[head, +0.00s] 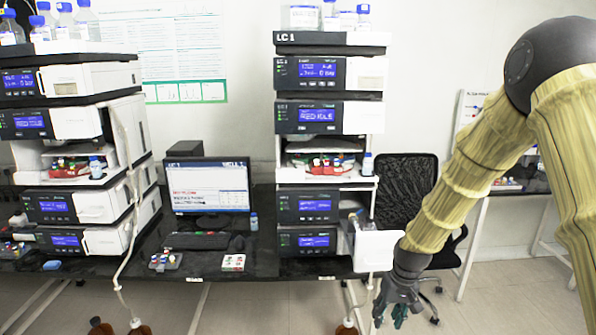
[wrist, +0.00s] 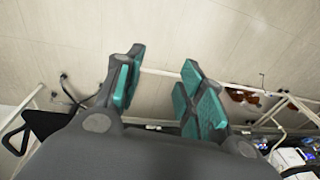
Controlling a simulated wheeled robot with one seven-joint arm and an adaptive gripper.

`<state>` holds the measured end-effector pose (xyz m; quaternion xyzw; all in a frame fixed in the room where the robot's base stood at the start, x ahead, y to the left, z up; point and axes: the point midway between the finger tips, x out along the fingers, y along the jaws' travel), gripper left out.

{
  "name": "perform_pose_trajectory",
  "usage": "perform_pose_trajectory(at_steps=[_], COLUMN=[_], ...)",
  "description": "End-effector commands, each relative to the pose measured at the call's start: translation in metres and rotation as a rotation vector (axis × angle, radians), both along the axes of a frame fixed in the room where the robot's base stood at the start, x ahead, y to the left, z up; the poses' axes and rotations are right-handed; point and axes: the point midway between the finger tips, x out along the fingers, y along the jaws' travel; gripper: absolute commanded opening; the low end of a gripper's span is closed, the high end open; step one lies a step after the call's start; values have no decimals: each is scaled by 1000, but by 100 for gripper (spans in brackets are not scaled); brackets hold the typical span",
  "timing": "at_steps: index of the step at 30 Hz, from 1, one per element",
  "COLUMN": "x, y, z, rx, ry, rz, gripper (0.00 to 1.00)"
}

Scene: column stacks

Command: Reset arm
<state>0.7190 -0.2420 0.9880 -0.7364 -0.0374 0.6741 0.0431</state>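My gripper (head: 398,312) hangs at the end of my yellow-sleeved arm, low at the right in the head view, its fingers pointing down. It is beside the front right end of the black bench and in front of the black mesh chair (head: 405,190). In the wrist view, my gripper (wrist: 155,92) shows its teal finger pads standing apart with nothing between them. Pale floor shows beyond the pads.
Two instrument stacks, one at the left (head: 75,87) and one labelled LC 1 (head: 330,43), stand on the black bench (head: 270,262). A monitor (head: 208,186) sits between them. A white open panel (head: 377,250) juts out near my gripper. Floor (head: 500,300) is clear at right.

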Motion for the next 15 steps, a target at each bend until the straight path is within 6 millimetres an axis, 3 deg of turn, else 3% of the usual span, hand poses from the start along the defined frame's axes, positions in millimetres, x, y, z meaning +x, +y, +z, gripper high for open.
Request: perform_pose_trajectory(at_steps=[1,6,15], x=[-17,-72,-197], y=[1,5,10], z=[-30,-112,-226], rx=[-7,-29,-67], ry=[15,32,61], rz=[-3,-15,-27], gripper=[39,39,39])
